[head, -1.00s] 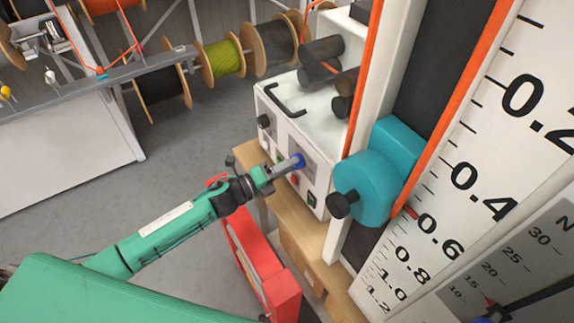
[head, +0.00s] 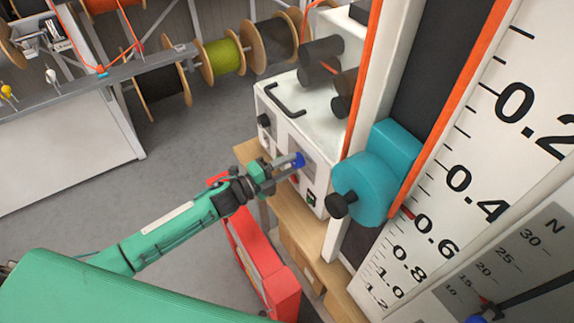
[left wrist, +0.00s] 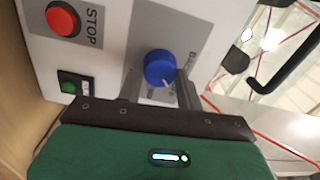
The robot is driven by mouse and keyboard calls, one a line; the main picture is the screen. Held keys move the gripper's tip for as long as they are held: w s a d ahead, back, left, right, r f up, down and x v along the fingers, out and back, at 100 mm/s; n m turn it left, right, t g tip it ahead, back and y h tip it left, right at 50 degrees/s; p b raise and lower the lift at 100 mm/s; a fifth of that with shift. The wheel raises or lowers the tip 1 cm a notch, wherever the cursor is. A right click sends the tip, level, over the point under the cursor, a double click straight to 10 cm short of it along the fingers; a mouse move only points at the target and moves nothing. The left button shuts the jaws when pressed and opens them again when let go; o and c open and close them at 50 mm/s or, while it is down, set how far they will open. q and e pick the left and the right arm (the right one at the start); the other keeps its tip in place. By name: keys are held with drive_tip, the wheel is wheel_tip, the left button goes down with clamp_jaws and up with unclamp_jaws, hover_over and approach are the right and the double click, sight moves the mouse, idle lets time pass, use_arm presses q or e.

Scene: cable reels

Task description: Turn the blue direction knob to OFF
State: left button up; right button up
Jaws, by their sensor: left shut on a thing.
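The blue direction knob (head: 298,160) sits on the front panel of the white machine (head: 322,112). In the left wrist view the knob (left wrist: 160,68) has a white pointer line on its lower edge, aimed down and slightly right. My left gripper (head: 294,161) is shut on the knob, with one finger on each side; the fingers also show in the left wrist view (left wrist: 159,82). The label plate (left wrist: 128,55) around the knob is partly hidden by the fingers, and I cannot read OFF on it. My right gripper is not in view.
A red STOP button (left wrist: 62,20), a green switch (left wrist: 73,84) and a black knob (left wrist: 236,60) are near the blue knob. A teal block with a round housing (head: 362,188) stands right of the panel. A red cabinet (head: 262,262) is below my arm.

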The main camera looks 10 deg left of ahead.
use_arm(q)
drive_tip(key=o, duration=1)
drive_tip(key=shift+s+a+f, duration=0.15)
drive_tip(key=shift+s+a, duration=0.05)
drive_tip(key=b+v, duration=0.5)
drive_tip(key=v, duration=0.8)
drive_tip(key=shift+s+a, duration=0.1)
